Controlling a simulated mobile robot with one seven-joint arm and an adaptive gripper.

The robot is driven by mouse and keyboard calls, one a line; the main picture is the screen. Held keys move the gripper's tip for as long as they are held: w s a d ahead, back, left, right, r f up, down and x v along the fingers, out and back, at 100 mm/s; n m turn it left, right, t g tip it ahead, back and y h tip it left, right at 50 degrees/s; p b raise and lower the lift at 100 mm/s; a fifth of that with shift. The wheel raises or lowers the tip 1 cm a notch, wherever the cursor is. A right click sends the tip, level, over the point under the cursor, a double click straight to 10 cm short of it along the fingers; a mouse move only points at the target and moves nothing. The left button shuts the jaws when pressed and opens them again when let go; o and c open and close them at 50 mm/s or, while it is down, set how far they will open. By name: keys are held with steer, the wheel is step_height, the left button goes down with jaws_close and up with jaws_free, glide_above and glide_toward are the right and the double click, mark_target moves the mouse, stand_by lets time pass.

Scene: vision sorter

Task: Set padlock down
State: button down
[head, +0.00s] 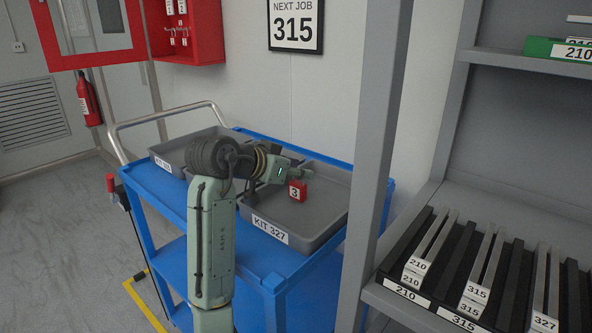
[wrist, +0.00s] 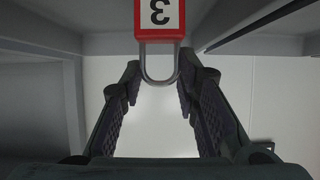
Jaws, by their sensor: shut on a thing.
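The padlock (head: 298,191) is red with a white label reading 3. In the head view it hangs from my gripper (head: 296,172) over the grey KIT 327 tray (head: 268,229); I cannot tell whether it touches the tray floor. In the wrist view the padlock (wrist: 160,22) is at the top, its label upside down. Its grey shackle lies between the fingers of my gripper (wrist: 160,78), which is shut on it.
The tray stands on a blue cart (head: 168,198) beside another grey tray (head: 180,148). A grey shelf post (head: 378,130) rises to the right of the cart. A rack with numbered bars (head: 480,270) is at the right. A sign reading NEXT JOB 315 (head: 295,26) hangs on the wall.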

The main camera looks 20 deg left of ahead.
steer(key=shift+f, duration=0.2)
steer(key=c, duration=1.2)
jaws_free()
steer(key=shift+r, duration=0.25)
steer(key=b+v, duration=0.2)
steer(key=v, duration=1)
